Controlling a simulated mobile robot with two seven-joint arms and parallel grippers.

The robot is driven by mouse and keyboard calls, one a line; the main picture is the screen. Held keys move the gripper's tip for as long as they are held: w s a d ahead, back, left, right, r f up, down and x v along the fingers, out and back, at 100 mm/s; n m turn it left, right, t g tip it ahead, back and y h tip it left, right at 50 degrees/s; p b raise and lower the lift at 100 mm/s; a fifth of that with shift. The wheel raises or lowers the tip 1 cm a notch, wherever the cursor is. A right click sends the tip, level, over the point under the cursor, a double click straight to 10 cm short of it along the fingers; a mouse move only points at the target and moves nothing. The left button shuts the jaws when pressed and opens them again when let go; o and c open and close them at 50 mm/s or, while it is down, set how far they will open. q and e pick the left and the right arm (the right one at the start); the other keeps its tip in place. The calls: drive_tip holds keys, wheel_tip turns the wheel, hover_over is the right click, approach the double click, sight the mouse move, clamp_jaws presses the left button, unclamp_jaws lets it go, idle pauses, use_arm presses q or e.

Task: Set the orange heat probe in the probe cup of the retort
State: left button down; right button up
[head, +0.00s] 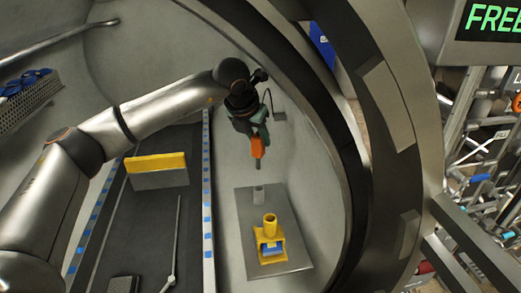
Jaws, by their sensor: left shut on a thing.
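The orange heat probe (257,147) is in the jaws of my left gripper (257,137), its dark grey tip pointing down. My left arm reaches from the left into the round retort chamber. The probe hangs above a grey plate (235,222) on the chamber's right side. A small grey cylinder (258,192) stands on that plate just below the tip, with a gap between them. A yellow cup-like piece (270,223) on a yellow bracket (263,236) stands nearer on the plate. I cannot tell for certain which is the probe cup. My right gripper is not in view.
A dark track (150,220) with blue-marked rails runs left of the plate. A yellow-topped grey block (157,170) stands on it. The thick round door rim (345,150) curves close on the right. A mesh basket with blue items (28,95) is at far left.

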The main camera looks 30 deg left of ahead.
use_arm(q)
drive_tip(key=shift+w+a+r+n+y, duration=0.1)
drive_tip(key=shift+w+r+n+y, duration=0.2)
drive_tip(key=shift+n, duration=0.3)
drive_tip(key=shift+w+a+f, duration=0.1)
drive_tip(key=shift+f, duration=0.05)
